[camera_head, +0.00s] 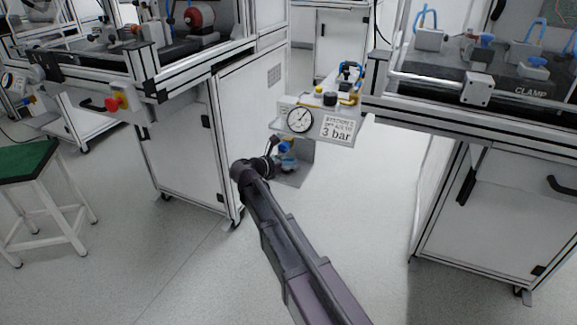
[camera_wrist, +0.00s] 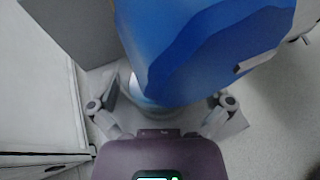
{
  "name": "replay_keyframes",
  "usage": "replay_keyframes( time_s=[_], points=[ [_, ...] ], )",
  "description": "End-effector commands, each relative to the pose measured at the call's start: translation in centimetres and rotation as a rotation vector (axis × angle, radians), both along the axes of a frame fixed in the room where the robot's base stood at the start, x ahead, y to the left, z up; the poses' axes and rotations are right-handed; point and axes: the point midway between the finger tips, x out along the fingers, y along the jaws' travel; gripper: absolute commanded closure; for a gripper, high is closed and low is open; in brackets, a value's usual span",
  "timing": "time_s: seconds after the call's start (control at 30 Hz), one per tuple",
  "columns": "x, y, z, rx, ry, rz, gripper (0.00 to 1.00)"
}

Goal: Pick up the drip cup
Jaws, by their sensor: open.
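A drip cup is hard to make out. In the wrist view, a pale, rounded cup-like thing (camera_wrist: 134,86) shows between my fingers, partly hidden under a large blue part (camera_wrist: 195,45); it may be the drip cup. My gripper (camera_wrist: 163,98) is open, with one finger on either side of this pale thing. I cannot tell whether the fingers touch it. In the head view, my gripper (camera_head: 270,160) is small and dark at the end of my arm, beside a blue part (camera_head: 286,147) below the gauge panel.
A grey bracket plate (camera_head: 294,172) lies below the blue part. The panel with a pressure gauge (camera_head: 300,119) and a "3 bar" label overhangs it. Cabinets stand left (camera_head: 185,150) and right (camera_head: 495,220). A green-topped stool (camera_head: 25,160) is far left.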

Motion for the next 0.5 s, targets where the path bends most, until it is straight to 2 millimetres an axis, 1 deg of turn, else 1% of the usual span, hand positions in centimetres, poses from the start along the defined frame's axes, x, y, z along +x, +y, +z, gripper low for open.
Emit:
replay_keyframes(
  time_s=[0.3,0.33,0.37,0.4,0.47,0.5],
  points=[
    [-0.03,0.06,0.01,0.000,0.000,0.000,0.00],
    [-0.03,0.06,0.01,0.000,0.000,0.000,0.03],
    [-0.03,0.06,0.01,0.000,0.000,0.000,0.12],
    [-0.04,0.06,0.00,0.000,0.000,0.000,0.24],
    [-0.03,0.07,0.00,0.000,0.000,0.000,0.42],
    [-0.05,0.07,0.00,0.000,0.000,0.000,0.53]
  ],
)
